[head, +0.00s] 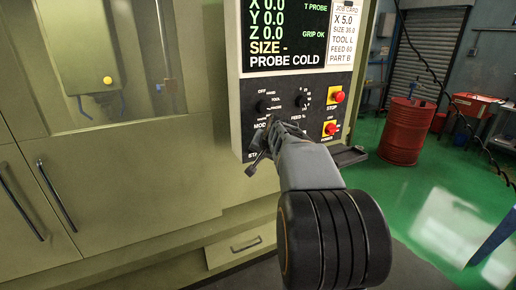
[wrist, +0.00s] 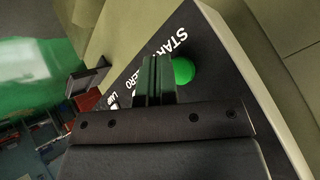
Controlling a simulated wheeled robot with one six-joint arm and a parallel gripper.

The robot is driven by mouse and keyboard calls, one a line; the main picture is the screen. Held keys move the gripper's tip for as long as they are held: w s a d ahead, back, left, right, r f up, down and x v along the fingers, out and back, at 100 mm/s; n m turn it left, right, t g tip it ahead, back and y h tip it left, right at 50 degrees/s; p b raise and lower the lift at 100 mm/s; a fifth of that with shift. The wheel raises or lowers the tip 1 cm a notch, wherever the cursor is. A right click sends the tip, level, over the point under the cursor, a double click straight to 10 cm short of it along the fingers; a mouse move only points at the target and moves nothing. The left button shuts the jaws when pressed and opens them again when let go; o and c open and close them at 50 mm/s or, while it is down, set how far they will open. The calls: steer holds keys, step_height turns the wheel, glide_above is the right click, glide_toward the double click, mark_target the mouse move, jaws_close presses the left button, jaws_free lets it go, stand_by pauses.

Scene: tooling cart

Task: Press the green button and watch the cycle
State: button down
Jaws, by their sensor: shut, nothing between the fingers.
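The green button (wrist: 184,70) is round and sits beside the START lettering on the dark panel in the wrist view. My gripper (wrist: 153,62) is shut and empty, its fingertips over the panel just left of the button there. I cannot tell whether they touch the button or panel. In the head view my gripper (head: 262,150) is at the lower left of the control panel (head: 318,92), and the button is hidden behind it. The screen (head: 286,40) reads X, Y and Z 0.0, SIZE -, GRIP OK and PROBE COLD.
A red STOP button (head: 338,97) and a red-and-yellow power switch (head: 330,129) are on the panel's right. A card (head: 348,37) reads X 5.0, TOOL L, FEED 60, PART B. A small dark tray (head: 350,156) juts out below. A red drum (head: 403,130) stands behind on green floor.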

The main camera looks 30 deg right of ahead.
steer(key=shift+w, duration=0.2)
steer(key=shift+w+d, duration=0.1)
steer(key=shift+w, duration=0.15)
steer(key=shift+w+r+p, duration=0.1)
steer(key=shift+w+p, duration=0.35)
steer(key=shift+w, duration=0.1)
stand_by(1.4)
steer(key=shift+s+b, duration=0.15)
steer(key=shift+b, duration=0.15)
steer(key=shift+s+b, duration=0.45)
steer(key=shift+s, duration=0.25)
steer(key=shift+f, duration=0.2)
